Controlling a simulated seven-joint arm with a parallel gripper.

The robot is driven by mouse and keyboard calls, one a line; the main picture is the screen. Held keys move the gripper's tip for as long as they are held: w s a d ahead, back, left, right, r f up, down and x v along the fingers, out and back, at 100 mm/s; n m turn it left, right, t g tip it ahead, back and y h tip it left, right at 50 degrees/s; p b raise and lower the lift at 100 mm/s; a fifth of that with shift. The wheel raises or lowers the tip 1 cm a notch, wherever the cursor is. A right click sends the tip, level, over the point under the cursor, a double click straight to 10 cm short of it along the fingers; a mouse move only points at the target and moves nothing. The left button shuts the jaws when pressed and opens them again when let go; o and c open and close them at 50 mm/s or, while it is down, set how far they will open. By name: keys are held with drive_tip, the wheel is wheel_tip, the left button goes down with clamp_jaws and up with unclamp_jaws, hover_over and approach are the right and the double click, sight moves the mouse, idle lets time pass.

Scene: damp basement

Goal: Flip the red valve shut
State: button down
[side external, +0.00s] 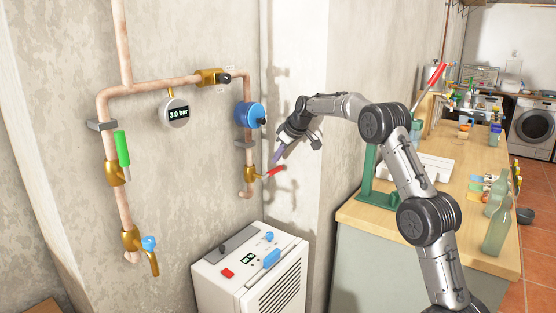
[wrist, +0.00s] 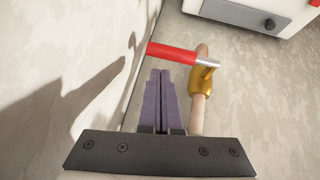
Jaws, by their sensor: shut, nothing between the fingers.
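The red valve handle (side external: 275,171) sticks out to the right from a brass valve (side external: 250,174) on the short right-hand pipe, slanting slightly up, across the vertical pipe. In the wrist view, the red handle (wrist: 172,52) lies across the top of the picture, joined by a metal stem to the brass body (wrist: 201,82). My gripper (side external: 276,158) is just above the handle in the side view, its purple fingers pressed together and empty. In the wrist view the gripper tips (wrist: 160,71) end just short of the handle. I cannot tell whether they touch it.
A blue round fitting (side external: 250,115) sits above on the same pipe. A pressure gauge (side external: 174,112) reads 3.0 bar. A green-handled valve (side external: 122,150) is at left. A white unit (side external: 253,275) stands below the valve. A cluttered wooden bench (side external: 420,225) is at right.

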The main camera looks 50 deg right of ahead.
sight(276, 168)
drive_tip(key=r, duration=0.2)
drive_tip(key=w+r, duration=0.1)
drive_tip(key=r, duration=0.1)
drive_tip(key=shift+r, duration=0.1)
drive_tip(key=d+v, duration=0.1)
drive_tip(key=v, duration=0.9)
drive_tip(key=shift+d, duration=0.15)
drive_tip(key=s+a+r+n+t, duration=0.1)
drive_tip(key=s+a+r+n, duration=0.15)
drive_tip(key=a+r, duration=0.8)
drive_tip(key=s+a+f+y, duration=0.1)
drive_tip(key=s+a, duration=1.2)
drive_tip(key=s+a+f+y, duration=0.1)
drive_tip(key=s+a+f, duration=0.5)
drive_tip(key=s+f, duration=0.55)
drive_tip(key=s+f+m+g, duration=0.2)
drive_tip(key=s+f+m, duration=0.1)
drive_tip(key=s+f, duration=0.7)
drive_tip(key=shift+f, duration=0.45)
